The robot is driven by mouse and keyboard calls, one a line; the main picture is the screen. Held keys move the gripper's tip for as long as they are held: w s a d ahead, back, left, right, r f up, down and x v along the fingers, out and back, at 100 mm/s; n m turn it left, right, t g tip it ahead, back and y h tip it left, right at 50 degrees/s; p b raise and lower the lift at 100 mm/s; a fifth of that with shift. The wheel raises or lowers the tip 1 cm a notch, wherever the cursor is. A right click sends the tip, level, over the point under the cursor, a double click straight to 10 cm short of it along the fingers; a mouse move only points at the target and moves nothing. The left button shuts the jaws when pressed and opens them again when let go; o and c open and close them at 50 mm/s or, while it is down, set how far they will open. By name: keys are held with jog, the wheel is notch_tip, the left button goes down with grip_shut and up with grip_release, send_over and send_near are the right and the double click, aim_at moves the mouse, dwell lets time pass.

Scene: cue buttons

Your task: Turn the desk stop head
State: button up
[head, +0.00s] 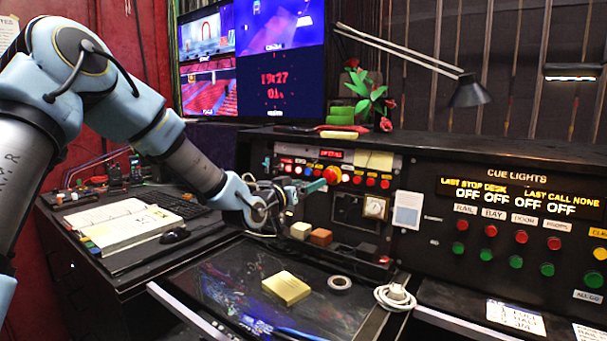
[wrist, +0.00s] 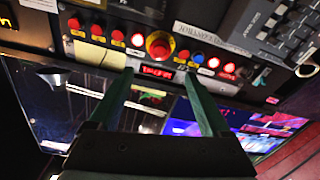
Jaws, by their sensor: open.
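The desk stop head is a red mushroom button (head: 332,174) on a yellow ring, on the upper left part of the console. In the wrist view the stop head (wrist: 159,46) sits just beyond my fingertips, about midway between them. My gripper (head: 315,186) is open, its green fingers pointing at the panel right by the stop head. In the wrist view the two fingers of my gripper (wrist: 157,74) are spread wide with nothing between them. I cannot tell whether a fingertip touches the panel.
Small red buttons (head: 371,182) flank the stop head. A small red display (wrist: 157,71) is close to it. The cue lights panel (head: 520,220) is to the right, its display reading "LAST STOP DESK". A yellow block (head: 287,288) and a tape roll (head: 340,283) lie on the desk below.

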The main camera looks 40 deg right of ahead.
aim_at(327, 176)
jog(key=p+x, duration=0.3)
jog(key=x, duration=0.5)
jog(key=shift+w+d, duration=0.15)
jog(key=shift+d, duration=0.1)
jog(key=shift+d+f+p, duration=0.15)
jog(key=shift+d+p, duration=0.2)
jog(key=shift+d, duration=0.2)
grip_shut()
